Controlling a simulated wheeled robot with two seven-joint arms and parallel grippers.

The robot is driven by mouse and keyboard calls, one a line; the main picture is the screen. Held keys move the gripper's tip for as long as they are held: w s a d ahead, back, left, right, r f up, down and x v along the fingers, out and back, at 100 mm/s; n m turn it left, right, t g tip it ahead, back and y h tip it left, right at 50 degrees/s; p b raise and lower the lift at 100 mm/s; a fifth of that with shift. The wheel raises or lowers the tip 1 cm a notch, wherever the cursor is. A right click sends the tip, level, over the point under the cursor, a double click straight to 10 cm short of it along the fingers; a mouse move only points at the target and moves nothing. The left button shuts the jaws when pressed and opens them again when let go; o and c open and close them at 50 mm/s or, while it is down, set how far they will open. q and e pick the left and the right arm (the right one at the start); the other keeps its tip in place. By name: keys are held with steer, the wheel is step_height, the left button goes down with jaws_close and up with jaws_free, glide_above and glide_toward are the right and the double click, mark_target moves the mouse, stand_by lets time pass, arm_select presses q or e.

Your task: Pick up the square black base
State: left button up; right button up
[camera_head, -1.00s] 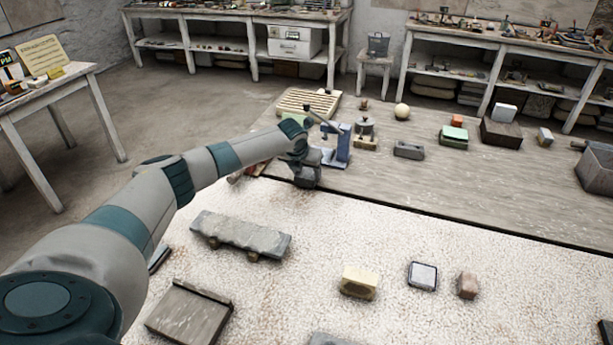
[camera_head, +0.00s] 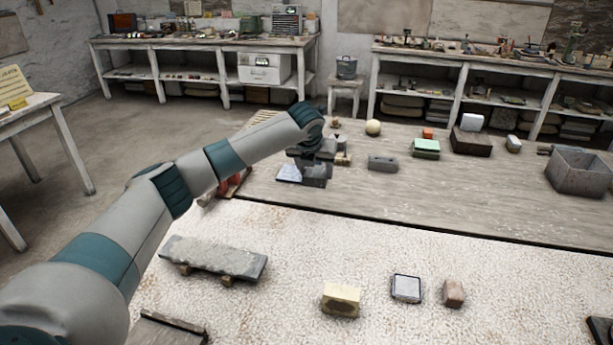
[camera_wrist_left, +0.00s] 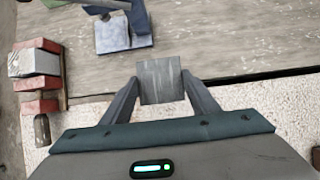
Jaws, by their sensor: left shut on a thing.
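In the left wrist view, the square base (camera_wrist_left: 160,78) is a flat dark grey square plate. It sits between the two fingers of my left gripper (camera_wrist_left: 161,88), which is shut on its sides. In the head view, my left gripper (camera_head: 314,158) is over the near left part of the grey wooden board, in front of the blue stand (camera_head: 290,173). The base is hard to tell apart from the gripper there.
The wooden board (camera_head: 450,200) holds a grey block (camera_head: 382,163), a pale sphere (camera_head: 373,127), a green box (camera_head: 426,149) and a grey bin (camera_head: 580,172). A stone slab (camera_head: 213,256) and a yellow block (camera_head: 341,299) lie on the speckled surface.

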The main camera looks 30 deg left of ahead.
arm_select(q)
steer(key=shift+d+r, duration=0.15)
steer(key=shift+d, duration=0.1)
stand_by(0.7)
steer(key=shift+s+d+n, duration=0.2)
steer(key=shift+d+n, duration=0.1)
steer(key=shift+d, duration=0.25)
steer(key=s+d+f+n+g+y, duration=0.2)
steer(key=s+d+n+g+y, duration=0.35)
steer(key=s+d+n, duration=0.8)
steer(key=s+d+n+g+h, duration=0.2)
steer(key=s+n+g+h, duration=0.4)
steer(key=s+n, duration=1.3)
steer(key=s+h, duration=0.1)
steer(key=s, duration=0.1)
steer(key=shift+s+r, duration=0.3)
steer(key=shift+r, duration=0.05)
steer(key=shift+a, duration=0.1)
